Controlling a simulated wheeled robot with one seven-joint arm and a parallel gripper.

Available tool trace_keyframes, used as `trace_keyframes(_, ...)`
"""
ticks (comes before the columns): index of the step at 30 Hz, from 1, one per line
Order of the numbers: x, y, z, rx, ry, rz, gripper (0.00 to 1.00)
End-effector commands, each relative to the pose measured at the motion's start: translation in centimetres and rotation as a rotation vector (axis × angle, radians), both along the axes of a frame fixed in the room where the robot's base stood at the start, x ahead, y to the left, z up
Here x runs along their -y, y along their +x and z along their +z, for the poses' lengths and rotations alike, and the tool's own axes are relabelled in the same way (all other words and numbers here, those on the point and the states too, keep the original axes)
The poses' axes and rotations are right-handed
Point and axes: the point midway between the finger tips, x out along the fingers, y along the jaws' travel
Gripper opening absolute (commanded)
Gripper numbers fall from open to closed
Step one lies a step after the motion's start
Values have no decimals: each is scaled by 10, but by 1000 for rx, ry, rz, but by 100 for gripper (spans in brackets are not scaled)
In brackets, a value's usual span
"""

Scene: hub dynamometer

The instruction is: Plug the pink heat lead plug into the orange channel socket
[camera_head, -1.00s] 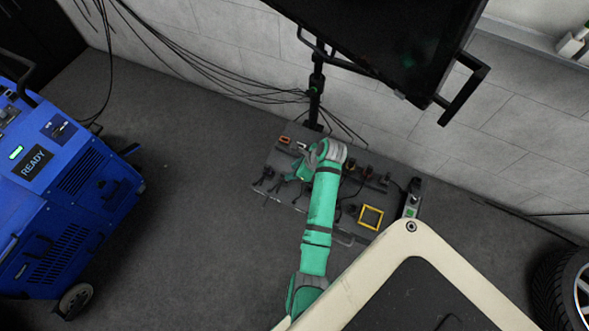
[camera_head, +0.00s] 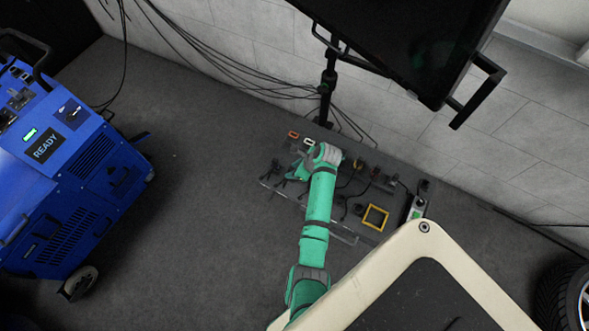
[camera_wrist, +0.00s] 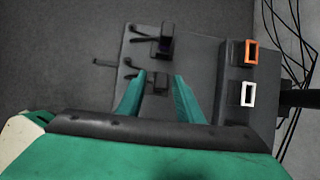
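The orange channel socket (camera_head: 293,134) is an orange-framed opening on a dark block at the board's far left corner; it also shows at the right of the wrist view (camera_wrist: 252,52). My gripper (camera_head: 296,172) is over the board's left part, nearer than that socket. In the wrist view its green fingers (camera_wrist: 161,78) stand apart, open, with a small dark piece (camera_wrist: 158,88) showing between them. I cannot tell whether the fingers touch it. Another dark plug-like piece (camera_wrist: 166,42) lies just beyond. No pink shows, so I cannot pick out the pink heat lead plug.
A white-framed socket (camera_wrist: 248,93) sits beside the orange one. The grey board also bears a yellow square frame (camera_head: 375,217) and several dark plugs with leads. A monitor (camera_head: 410,40) on a pole stands behind. A blue machine (camera_head: 65,170) is at the left, with bare floor between.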

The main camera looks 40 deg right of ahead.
Motion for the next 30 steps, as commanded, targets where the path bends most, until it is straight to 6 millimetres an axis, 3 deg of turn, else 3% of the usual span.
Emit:
trace_keyframes(5,0,0,0,0,0,0,30)
trace_keyframes(9,0,0,0,0,0,0,0)
trace_keyframes(30,0,0,18,1,0,0,0)
